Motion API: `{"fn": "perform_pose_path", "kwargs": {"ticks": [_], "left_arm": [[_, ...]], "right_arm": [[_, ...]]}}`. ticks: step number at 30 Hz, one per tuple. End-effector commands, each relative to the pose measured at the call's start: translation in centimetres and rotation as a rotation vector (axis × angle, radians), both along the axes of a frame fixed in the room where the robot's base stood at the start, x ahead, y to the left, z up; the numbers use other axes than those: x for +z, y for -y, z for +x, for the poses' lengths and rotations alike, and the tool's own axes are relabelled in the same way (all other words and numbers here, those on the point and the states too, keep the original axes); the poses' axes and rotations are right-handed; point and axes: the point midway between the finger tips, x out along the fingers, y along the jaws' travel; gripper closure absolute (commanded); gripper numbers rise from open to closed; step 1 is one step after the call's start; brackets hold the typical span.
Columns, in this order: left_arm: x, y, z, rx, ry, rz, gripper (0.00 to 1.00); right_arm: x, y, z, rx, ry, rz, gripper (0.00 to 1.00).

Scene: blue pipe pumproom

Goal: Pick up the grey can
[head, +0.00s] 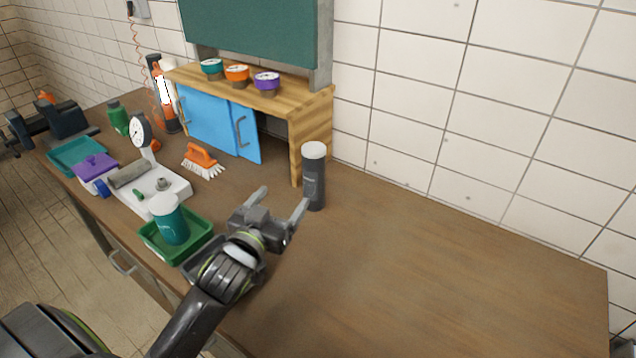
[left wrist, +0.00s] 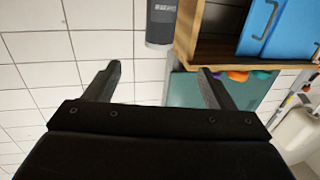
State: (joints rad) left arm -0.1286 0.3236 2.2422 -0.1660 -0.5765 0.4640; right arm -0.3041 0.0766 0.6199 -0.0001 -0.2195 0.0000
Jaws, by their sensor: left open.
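The grey can (head: 314,180) is a tall dark grey cylinder with a white top, standing upright on the brown bench at the right front corner of the wooden shelf unit. It also shows in the left wrist view (left wrist: 161,22) at the top, partly cut off by the frame edge. My left gripper (head: 282,198) is open and empty, close to the can on its left and near side. In the left wrist view its two fingers (left wrist: 158,82) are spread apart, with the can beyond them and not between them. My right gripper does not show.
The wooden shelf unit (head: 311,126) with blue doors (head: 210,122) stands directly left of the can. A green tray (head: 194,240) holding a teal can (head: 170,222), a white scale (head: 150,188) and an orange brush (head: 202,160) lie left of my gripper. The bench (head: 450,270) is clear to the right.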

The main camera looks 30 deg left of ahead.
Motion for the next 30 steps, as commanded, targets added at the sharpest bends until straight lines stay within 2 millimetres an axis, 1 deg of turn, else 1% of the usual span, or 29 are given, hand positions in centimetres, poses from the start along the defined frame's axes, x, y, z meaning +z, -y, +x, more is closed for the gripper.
{"fn": "perform_pose_path", "kwargs": {"ticks": [1,5,15,21,25,30], "left_arm": [[-0.6,0.0,0.0,0.000,0.001,0.000,0.23],[-0.5,-0.1,1.0,0.000,0.002,0.000,0.23],[-0.3,-0.6,7.0,0.000,0.001,0.000,0.23],[-0.3,-0.8,10.2,0.000,0.000,-0.001,0.23],[-0.5,-1.0,11.5,0.000,0.000,0.000,0.23],[-0.5,-1.0,12.3,0.000,0.000,0.000,0.23]], "right_arm": [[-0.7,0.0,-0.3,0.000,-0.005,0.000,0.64],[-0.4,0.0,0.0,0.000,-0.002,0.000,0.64],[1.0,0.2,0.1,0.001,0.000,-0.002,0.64],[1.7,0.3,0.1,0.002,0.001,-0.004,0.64],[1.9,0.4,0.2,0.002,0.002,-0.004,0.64],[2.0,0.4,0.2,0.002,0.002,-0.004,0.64]]}}
